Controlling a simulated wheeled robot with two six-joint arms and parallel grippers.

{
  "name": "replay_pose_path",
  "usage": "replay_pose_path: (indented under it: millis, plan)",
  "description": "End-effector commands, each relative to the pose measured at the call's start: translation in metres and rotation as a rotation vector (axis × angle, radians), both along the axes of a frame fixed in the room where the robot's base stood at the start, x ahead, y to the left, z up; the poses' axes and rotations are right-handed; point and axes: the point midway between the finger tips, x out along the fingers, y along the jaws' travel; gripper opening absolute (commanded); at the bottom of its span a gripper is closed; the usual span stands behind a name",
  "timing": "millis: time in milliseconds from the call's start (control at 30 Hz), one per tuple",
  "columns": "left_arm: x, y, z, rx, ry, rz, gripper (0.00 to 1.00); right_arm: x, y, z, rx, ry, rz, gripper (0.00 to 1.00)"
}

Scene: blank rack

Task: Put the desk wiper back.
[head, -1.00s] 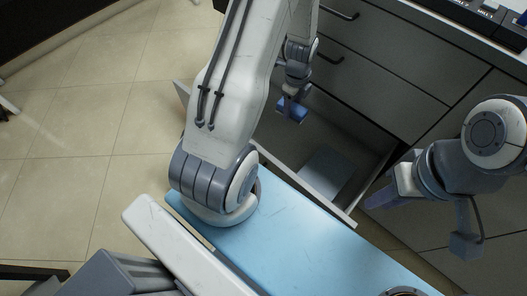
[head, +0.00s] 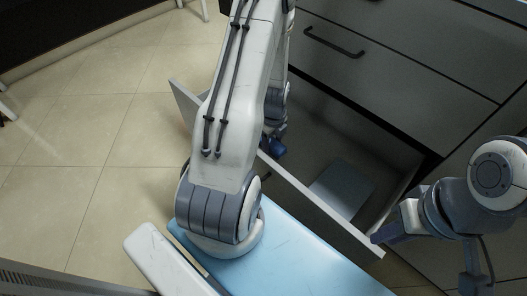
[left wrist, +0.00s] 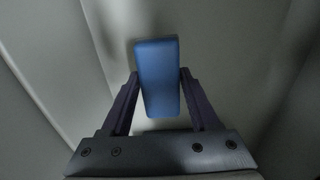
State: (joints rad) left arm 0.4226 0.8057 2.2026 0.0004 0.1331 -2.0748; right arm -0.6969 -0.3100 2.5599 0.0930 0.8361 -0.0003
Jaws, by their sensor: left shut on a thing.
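The desk wiper looks like a small blue block (left wrist: 158,80) in the left wrist view, upright between two dark fingers. My left gripper (left wrist: 158,92) is shut on it. In the head view the blue wiper (head: 274,147) shows partly behind my left arm, low over the open drawer (head: 315,212), close to the inner side of its front panel. I cannot tell whether it touches the drawer floor. My right gripper (head: 388,234) is just outside the drawer's right front corner; its fingers overlap, so its opening is unclear.
A flat grey-blue object (head: 342,187) lies in the drawer's right part. A closed drawer with a dark handle (head: 334,42) is above and behind. Drawer walls bound the left gripper. Tiled floor (head: 95,165) is free at left.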

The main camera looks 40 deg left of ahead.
Motion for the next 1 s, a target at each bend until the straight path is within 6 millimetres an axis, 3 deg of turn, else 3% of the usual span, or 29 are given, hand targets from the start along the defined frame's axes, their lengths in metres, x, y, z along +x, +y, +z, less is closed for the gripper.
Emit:
replay_pose_path:
  millis: [200,333,567,967,1000]
  plan:
    - [-0.003,0.027,-0.016,0.000,0.001,0.002,0.01,0.000,0.000,-0.008,0.000,0.000,0.000,0.25]
    - [-0.004,0.029,-0.024,-0.001,0.002,0.002,0.01,0.000,0.000,-0.011,0.000,0.000,0.000,0.25]
    - [-0.004,0.029,-0.057,-0.001,0.002,0.002,0.01,0.000,0.000,-0.024,0.000,0.000,0.000,0.25]
    - [-0.004,0.029,-0.061,0.000,0.000,0.003,0.01,0.000,0.000,-0.025,0.000,0.000,0.000,0.25]
    - [-0.003,0.029,-0.059,0.000,0.000,0.003,0.77,0.000,0.000,-0.024,0.000,0.000,0.000,0.25]
